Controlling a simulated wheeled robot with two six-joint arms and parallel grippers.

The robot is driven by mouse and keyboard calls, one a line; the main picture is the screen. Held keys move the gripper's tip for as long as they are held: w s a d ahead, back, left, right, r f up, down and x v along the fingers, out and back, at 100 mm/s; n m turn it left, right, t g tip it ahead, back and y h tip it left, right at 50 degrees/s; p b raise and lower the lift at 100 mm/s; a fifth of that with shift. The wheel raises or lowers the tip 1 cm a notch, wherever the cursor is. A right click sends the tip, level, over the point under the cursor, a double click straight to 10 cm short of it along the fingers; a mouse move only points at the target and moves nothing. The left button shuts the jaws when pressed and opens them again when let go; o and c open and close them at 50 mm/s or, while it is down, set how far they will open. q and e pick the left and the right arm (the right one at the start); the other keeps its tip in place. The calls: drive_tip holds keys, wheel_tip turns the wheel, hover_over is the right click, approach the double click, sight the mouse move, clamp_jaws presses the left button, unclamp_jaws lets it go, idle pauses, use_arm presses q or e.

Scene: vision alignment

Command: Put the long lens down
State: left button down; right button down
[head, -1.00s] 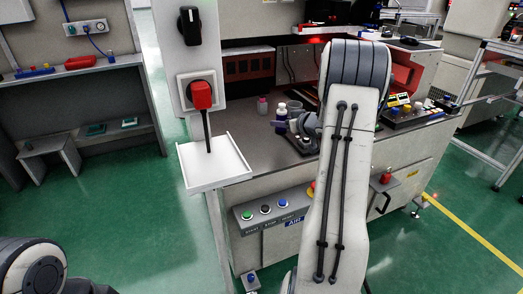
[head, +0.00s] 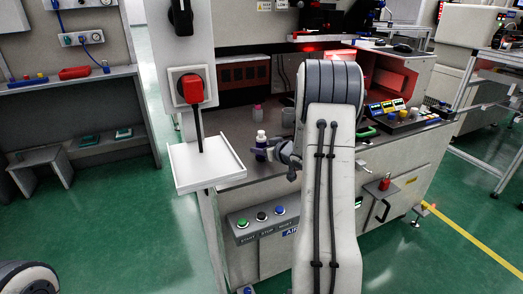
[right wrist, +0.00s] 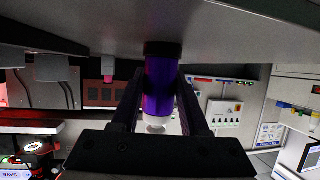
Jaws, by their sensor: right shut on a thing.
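A purple cylinder with a white top end, which I take to be the long lens, (head: 261,148) is upright near the bench's front edge. In the right wrist view the purple body (right wrist: 160,85) is between the fingers, with a dark end towards the grey surface and a white end opposite. My right gripper (head: 273,152) is shut on it; the same gripper fills the right wrist view (right wrist: 160,108). I cannot tell whether the lens touches the bench. My left gripper is not in view.
The grey bench top (head: 236,130) is clear left of the lens. A white tray (head: 204,166) on a post stands at the left, and a row of coloured parts (head: 395,113) lies at the bench's right. My right arm hides the middle.

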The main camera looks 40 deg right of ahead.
drive_tip(key=shift+c, duration=2.1)
unclamp_jaws()
drive_tip(key=shift+f, duration=0.1)
drive_tip(key=shift+s+r, duration=0.3)
drive_tip(key=p+v, duration=0.3)
drive_tip(key=v, duration=0.8)
drive_tip(key=shift+s, duration=0.2)
